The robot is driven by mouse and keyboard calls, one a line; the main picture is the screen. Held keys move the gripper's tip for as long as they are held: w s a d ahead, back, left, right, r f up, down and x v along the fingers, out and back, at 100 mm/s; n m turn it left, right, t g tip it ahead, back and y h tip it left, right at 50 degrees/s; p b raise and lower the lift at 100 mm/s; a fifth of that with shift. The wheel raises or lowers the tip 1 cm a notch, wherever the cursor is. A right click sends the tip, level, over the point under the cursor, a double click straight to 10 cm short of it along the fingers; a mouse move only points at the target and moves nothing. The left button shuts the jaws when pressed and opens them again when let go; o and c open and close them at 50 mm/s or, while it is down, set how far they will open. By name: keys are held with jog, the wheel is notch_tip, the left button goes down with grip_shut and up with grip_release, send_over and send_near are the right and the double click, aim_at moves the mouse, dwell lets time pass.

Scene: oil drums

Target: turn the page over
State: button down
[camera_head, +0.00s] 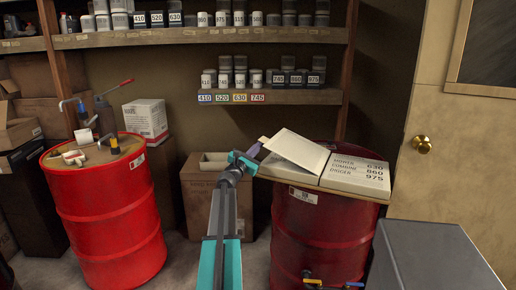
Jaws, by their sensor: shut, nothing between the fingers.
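An open book lies on a board on top of the right red drum (310,235). Its right page (355,175) lies flat with printed words and numbers, including 630, 860 and 975. A blank, cream page (295,150) stands tilted over the left half, its far-left edge raised. The left half (288,172) shows below it, mostly covered. My gripper (258,146) is at the raised page's left edge, shut with nothing held. Its fingertips are very close to the page; I cannot tell whether they touch it.
A second red drum (106,210) with pumps and tools on top stands left. Shelves (200,36) of numbered cans run behind. A lower shelf carries coloured number labels (240,97). A cardboard box (205,190) stands between the drums. A door (440,160) is right.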

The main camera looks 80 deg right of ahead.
jog(key=b+v, duration=0.2)
jog(key=v, duration=0.7)
jog(key=shift+a+f, duration=0.2)
jog(key=shift+a, duration=0.15)
jog(key=shift+w, duration=0.2)
dwell(0.3)
